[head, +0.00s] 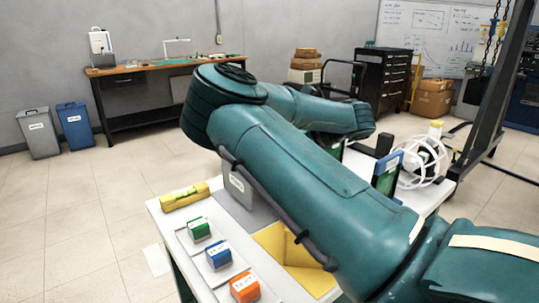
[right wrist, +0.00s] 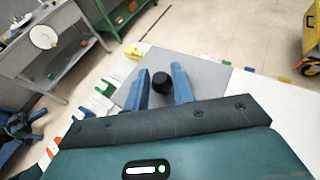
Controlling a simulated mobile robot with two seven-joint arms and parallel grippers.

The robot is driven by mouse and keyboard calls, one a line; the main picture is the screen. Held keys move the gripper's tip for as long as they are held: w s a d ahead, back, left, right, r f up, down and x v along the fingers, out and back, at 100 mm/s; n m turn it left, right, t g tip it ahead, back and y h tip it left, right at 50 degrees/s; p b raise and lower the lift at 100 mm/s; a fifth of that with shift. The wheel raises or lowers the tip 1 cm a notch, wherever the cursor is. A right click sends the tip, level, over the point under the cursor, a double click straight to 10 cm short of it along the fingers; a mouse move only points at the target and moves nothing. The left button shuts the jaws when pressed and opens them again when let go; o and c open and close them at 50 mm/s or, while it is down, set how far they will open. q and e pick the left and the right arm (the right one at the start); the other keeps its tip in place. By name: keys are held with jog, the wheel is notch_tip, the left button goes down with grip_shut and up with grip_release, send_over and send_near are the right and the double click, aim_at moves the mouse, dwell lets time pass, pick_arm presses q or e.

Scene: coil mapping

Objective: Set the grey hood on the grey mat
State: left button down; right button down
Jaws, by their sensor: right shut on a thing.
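The grey hood (head: 237,186), a box with a white label, shows only in part in the head view; my right arm hides the rest. The grey mat (head: 232,211) lies flat on the white table just in front of and under the hood. I cannot tell whether the hood touches it. In the right wrist view my right gripper (right wrist: 161,88) is shut on the hood's black knob (right wrist: 161,80), with blue fingers on either side. A grey surface spreads beneath. In the head view my right gripper is hidden behind the arm. My left gripper is not in view.
Green (head: 199,229), blue (head: 218,255) and orange (head: 245,287) boxes stand on pale pads along the table's left edge. A yellow level (head: 184,196) lies at the far left corner. A yellow mat (head: 277,243) is beside the grey one. A white round cage (head: 425,160) stands at right.

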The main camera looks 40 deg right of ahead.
jog(key=shift+f, duration=1.2)
jog(key=shift+f+b, duration=0.15)
jog(key=shift+b, duration=0.15)
jog(key=c, duration=1.2)
grip_release()
jog(key=shift+o, duration=0.2)
jog(key=shift+r+p, duration=0.4)
jog(key=shift+p, duration=0.15)
jog(key=b+v, duration=0.1)
jog(key=v, duration=1)
jog(key=shift+s+d, duration=0.2)
jog(key=shift+s, duration=0.2)
